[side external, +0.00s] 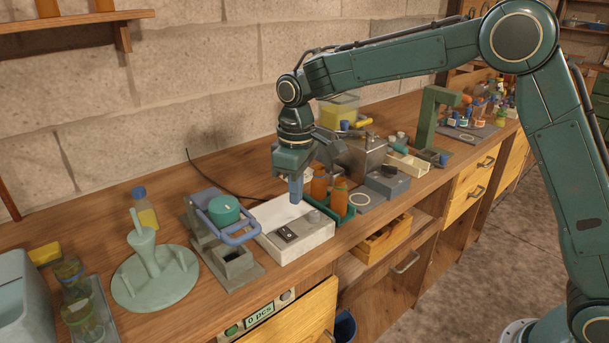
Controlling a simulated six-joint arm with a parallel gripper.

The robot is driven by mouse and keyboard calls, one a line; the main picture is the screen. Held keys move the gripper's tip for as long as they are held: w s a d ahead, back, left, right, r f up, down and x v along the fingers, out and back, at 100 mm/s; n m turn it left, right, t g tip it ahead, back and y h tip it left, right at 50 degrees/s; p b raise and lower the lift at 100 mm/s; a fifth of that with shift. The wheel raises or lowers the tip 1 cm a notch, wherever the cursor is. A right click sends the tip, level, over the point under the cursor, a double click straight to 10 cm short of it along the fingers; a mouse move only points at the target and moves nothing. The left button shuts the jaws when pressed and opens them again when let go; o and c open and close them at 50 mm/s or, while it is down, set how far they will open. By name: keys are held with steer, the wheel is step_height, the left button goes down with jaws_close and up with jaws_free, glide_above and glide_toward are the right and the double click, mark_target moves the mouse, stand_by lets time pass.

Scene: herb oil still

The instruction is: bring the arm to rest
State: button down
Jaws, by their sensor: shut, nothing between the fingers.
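My gripper (296,190) points straight down from my green arm in the side external view. It hangs above the back part of a white box (305,236) with a dark switch panel on its top. Its blue-grey fingers are together with nothing between them. I cannot tell the exact gap between the fingertips and the white box. My arm reaches in from the right, bent at a high elbow above the bench.
On the wooden bench (160,315), a green stand with a blue handle (232,237) is left of the white box. Orange bottles (339,197) stand close on the right. A pale round rack with a funnel (150,270) is further left. A green frame (425,115) rises at the back right.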

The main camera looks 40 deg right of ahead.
steer(key=s+d+r+m+t, duration=0.1)
steer(key=s+d+r, duration=0.35)
steer(key=s, duration=0.25)
steer(key=s+d+r+m+t, duration=0.2)
steer(key=s+d+r, duration=0.2)
steer(key=s+r, duration=0.3)
steer(key=s+d+f+m+t, duration=0.1)
steer(key=s+d, duration=0.1)
steer(key=s, duration=0.6)
steer(key=s+d+f+m+t, duration=0.1)
steer(key=s+d, duration=0.1)
steer(key=s, duration=0.7)
steer(key=shift+s+f+m, duration=0.15)
steer(key=shift+f+m, duration=0.15)
steer(key=shift+f, duration=0.05)
